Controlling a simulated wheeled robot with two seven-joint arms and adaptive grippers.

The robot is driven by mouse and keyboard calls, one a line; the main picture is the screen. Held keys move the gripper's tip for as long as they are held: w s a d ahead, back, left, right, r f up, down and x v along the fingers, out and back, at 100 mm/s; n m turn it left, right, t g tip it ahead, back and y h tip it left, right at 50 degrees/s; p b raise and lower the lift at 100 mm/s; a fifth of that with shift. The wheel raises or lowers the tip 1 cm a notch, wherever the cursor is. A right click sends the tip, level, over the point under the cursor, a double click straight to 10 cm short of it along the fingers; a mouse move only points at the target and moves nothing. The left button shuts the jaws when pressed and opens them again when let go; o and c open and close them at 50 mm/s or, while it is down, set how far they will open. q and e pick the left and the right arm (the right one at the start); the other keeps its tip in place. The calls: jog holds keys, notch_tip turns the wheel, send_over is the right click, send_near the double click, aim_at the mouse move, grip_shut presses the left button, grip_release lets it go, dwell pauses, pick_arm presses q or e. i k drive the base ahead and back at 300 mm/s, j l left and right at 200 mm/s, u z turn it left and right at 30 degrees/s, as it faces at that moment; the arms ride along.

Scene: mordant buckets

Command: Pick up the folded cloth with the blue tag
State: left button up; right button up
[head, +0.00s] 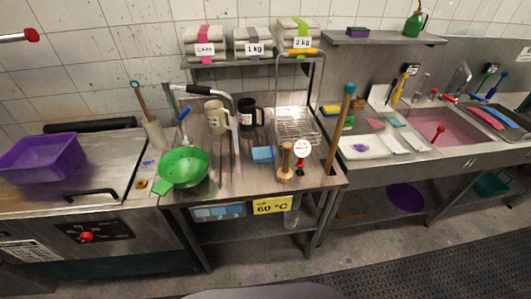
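Three stacks of folded pale cloth sit on the wall shelf above the middle bench. The left stack (205,47) has a pink band and a white label. The middle stack (253,49) has a dark band, its colour hard to tell, and a label reading 1 kg. The right stack (298,29) has a green band and a label reading 2 kg. I cannot make out a clearly blue tag on any of them. Neither of my grippers is in view.
Below the shelf stand a beige mug (215,118), a black mug (246,118), a wire rack (295,125) and a green colander (184,166). A purple tub (40,157) is at left. A pink-stained sink (440,125) is at right. The floor in front is open.

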aim_at(267, 154)
jog(key=l+u, duration=0.35)
jog(key=l, duration=0.6)
jog(key=k+l+u, duration=0.1)
jog(key=l+u, duration=0.25)
jog(key=l, duration=0.55)
